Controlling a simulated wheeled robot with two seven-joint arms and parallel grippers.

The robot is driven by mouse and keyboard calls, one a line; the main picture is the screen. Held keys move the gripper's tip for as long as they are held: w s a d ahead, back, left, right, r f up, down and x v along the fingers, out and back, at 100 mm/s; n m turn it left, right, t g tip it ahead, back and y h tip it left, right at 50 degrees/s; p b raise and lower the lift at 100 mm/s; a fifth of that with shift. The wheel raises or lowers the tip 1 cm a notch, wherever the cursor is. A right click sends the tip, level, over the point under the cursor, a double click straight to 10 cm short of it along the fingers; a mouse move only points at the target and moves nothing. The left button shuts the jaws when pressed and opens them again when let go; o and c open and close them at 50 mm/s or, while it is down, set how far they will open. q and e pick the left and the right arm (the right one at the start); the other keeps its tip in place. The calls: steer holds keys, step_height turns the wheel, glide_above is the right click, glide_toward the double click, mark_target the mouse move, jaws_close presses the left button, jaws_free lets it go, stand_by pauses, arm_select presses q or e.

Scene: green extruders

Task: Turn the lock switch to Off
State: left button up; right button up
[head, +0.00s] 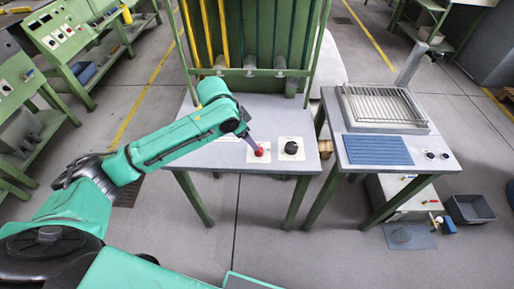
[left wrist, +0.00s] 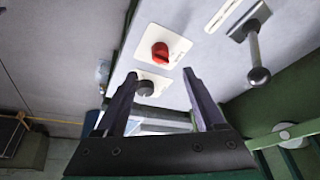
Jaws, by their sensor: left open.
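A red rotary switch (head: 260,152) sits on a white plate at the front of a grey table. A black knob (head: 291,148) on its own plate is just to its right. In the left wrist view the red switch (left wrist: 160,52) shows beyond the fingertips, and the black knob (left wrist: 145,88) shows between the fingers. My left gripper (head: 248,139) is close to the red switch in the head view; in the left wrist view the gripper (left wrist: 159,73) is open and empty. Contact with the switch is not seen. Labels are too small to read. My right gripper is not in view.
A green frame with upright bars (head: 250,50) stands at the back of the table (head: 225,110). A lever with a ball end (left wrist: 259,75) shows in the left wrist view. A second table with a wire rack (head: 380,103) stands to the right.

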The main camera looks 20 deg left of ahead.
arm_select(q)
steer(key=x, duration=0.9)
steer(key=shift+f, duration=0.1)
jaws_close()
